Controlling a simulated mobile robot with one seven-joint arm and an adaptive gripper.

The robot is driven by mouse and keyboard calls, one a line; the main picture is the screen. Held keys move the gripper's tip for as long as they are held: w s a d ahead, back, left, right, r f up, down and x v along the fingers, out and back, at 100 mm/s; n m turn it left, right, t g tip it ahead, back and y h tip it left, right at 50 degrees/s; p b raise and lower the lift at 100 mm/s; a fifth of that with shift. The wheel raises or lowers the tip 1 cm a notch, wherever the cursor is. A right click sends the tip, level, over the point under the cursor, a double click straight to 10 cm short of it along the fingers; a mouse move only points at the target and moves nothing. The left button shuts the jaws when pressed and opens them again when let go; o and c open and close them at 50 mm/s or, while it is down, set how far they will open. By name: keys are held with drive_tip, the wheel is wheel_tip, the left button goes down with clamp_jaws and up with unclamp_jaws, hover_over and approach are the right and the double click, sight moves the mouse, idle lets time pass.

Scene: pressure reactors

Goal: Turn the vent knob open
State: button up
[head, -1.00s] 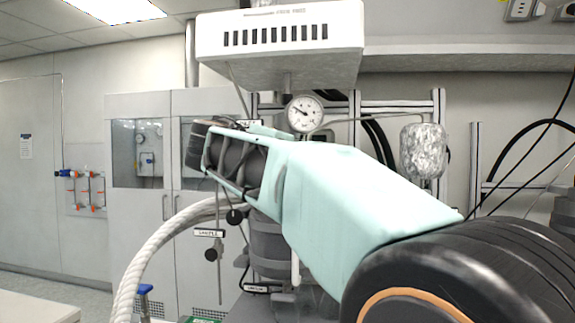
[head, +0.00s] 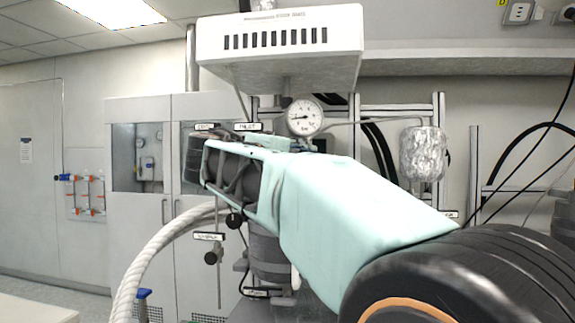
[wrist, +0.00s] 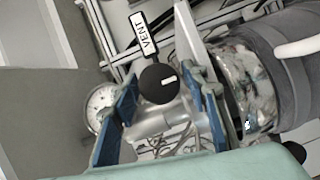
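The left finger is close to the knob's edge; a gap shows on the right. Contact cannot be told.
A pressure gauge (head: 304,117) sits behind my arm, under a white vented box (head: 281,42). A foil-wrapped vessel (head: 423,154) hangs at right. A lower black knob (head: 211,257) and a thick white braided hose (head: 150,262) are below left of my arm.

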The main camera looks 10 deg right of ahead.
drive_tip(key=shift+o, duration=0.5)
drive_tip(key=v, duration=0.8)
